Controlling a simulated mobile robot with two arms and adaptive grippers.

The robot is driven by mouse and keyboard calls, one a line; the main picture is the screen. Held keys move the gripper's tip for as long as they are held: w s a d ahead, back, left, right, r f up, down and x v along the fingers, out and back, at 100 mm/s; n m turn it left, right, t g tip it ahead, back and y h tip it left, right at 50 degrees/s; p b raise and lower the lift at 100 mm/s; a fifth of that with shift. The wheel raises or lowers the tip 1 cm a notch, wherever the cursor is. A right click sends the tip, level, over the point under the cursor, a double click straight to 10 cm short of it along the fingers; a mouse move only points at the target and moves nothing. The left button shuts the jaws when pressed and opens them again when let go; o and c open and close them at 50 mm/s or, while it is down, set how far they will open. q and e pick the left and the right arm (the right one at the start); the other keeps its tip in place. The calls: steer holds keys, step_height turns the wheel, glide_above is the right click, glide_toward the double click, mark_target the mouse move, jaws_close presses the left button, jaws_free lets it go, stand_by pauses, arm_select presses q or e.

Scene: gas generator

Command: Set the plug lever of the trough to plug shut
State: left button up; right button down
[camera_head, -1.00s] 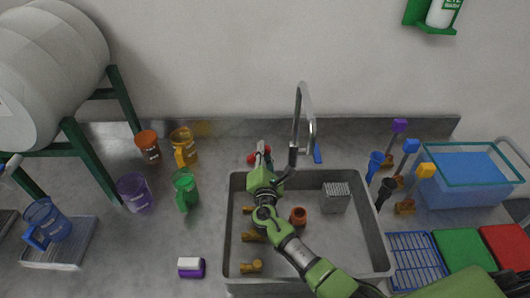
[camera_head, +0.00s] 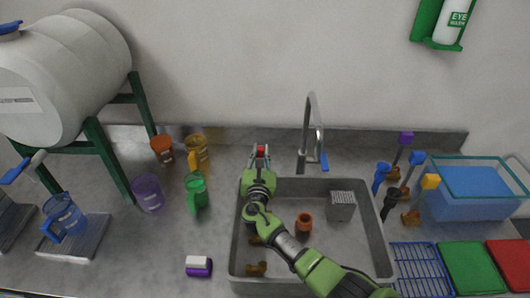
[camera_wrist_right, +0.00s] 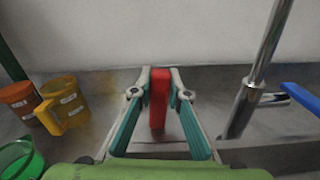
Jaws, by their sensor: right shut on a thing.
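The trough (camera_head: 240,225) is a grey sink basin set in the counter. A red lever (camera_head: 261,150), which I take as the plug lever, stands behind its back left corner. My right gripper (camera_head: 260,160) reaches over the trough from the front and is at the lever. In the right wrist view the red lever (camera_wrist_right: 158,98) stands upright between the two fingertips (camera_wrist_right: 160,90), which are shut on it. The plug itself cannot be made out. My left gripper is in neither current view.
The faucet (camera_head: 308,135) with its blue lever (camera_head: 324,161) stands just right of the gripper. An orange cup (camera_head: 304,223) and a grey metal block (camera_head: 341,206) are in the trough. A green mug (camera_head: 196,192) and other cups stand left. Counter between mugs and trough is mostly clear.

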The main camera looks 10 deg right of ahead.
steer(key=shift+w+a+n, duration=0.1)
steer(key=shift+a+n, duration=0.3)
steer(key=shift+n, duration=0.2)
arm_select(q)
steer(key=shift+s+r, duration=0.1)
steer(key=shift+s, duration=0.2)
arm_select(e)
steer(key=c, duration=1.9)
jaws_free()
steer(key=shift+a, duration=0.1)
steer(key=v, duration=1.2)
steer(key=shift+r, duration=0.1)
